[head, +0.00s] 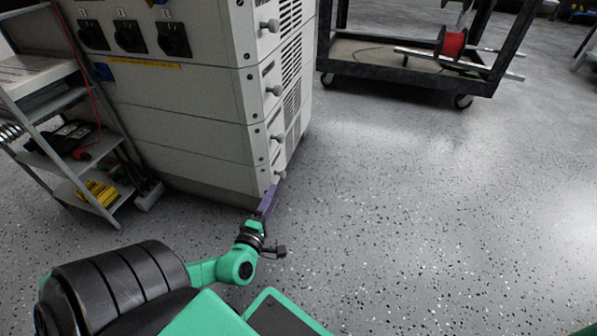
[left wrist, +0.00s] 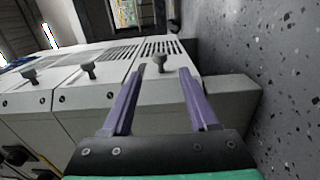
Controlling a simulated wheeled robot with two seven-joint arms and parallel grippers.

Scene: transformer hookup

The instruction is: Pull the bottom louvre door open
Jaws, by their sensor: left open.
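The grey cabinet carries stacked louvre doors, each with a grey knob. The bottom louvre door (head: 273,168) is lowest and appears shut. It also shows in the left wrist view (left wrist: 164,60), with dark slots beyond the fingertips. Its knob (head: 281,175) is just above my left gripper's fingertips in the head view. My left gripper (head: 273,192) has purple fingers. In the left wrist view it (left wrist: 163,70) is open, with no object clearly held between the fingers. My right gripper is out of view.
Higher doors with knobs (head: 275,90) rise above. A grey shelf rack (head: 85,165) with tools stands left of the cabinet. A black cart (head: 400,78) with a red spool (head: 453,44) stands behind. The speckled floor (head: 420,200) to the right is clear.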

